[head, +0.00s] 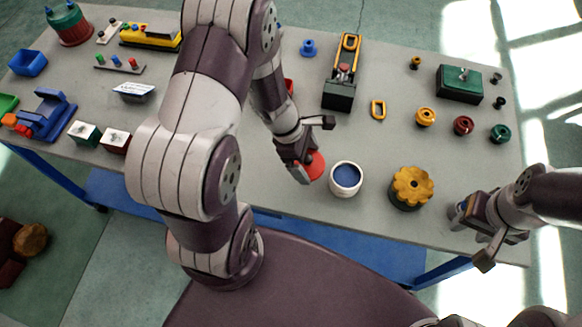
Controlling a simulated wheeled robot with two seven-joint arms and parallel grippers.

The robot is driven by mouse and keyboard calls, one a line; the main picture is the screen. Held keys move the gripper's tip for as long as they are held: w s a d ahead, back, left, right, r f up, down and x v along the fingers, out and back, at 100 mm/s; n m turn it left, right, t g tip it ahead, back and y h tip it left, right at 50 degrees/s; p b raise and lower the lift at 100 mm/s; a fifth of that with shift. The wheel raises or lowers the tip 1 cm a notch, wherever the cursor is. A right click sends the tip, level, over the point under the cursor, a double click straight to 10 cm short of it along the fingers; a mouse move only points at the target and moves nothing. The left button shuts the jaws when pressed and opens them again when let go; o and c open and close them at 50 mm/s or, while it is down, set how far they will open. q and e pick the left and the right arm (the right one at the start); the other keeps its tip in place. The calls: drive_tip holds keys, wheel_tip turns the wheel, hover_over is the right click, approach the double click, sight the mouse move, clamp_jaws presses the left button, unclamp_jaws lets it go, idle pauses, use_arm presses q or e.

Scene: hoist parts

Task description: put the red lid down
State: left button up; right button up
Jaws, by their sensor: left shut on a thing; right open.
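The red lid (316,166) is a round red disc, tilted, held in my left gripper (308,165) low over the table. My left gripper is shut on it, and its fingers hide part of the lid. A white round pot (345,185) with a blue inside stands just to the right of the lid. It has no cover on it. I cannot tell whether the lid touches the table. My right gripper (472,238) is open and empty near the table's front right edge.
On the grey table (300,215), a yellow knobbed wheel (411,186) stands right of the pot. My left arm hides the middle left.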

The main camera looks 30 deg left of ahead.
use_arm(q)
hover_over(289, 176)
drive_tip(key=f, duration=0.3)
drive_tip(key=shift+a, duration=0.4)
drive_tip(key=x, duration=0.2)
drive_tip(key=shift+s+f, duration=0.1)
drive_tip(key=shift+f, duration=0.6)
drive_tip(key=shift+a+f+b, duration=0.1)
drive_tip(key=shift+f+b, duration=0.15)
drive_tip(key=shift+b, duration=0.15)
drive_tip(key=o, duration=0.7)
drive_tip(key=shift+r, duration=0.15)
use_arm(e)
drive_tip(key=shift+s+a+f, duration=0.1)
drive_tip(key=shift+s+a, duration=0.05)
drive_tip(key=shift+a, duration=0.25)
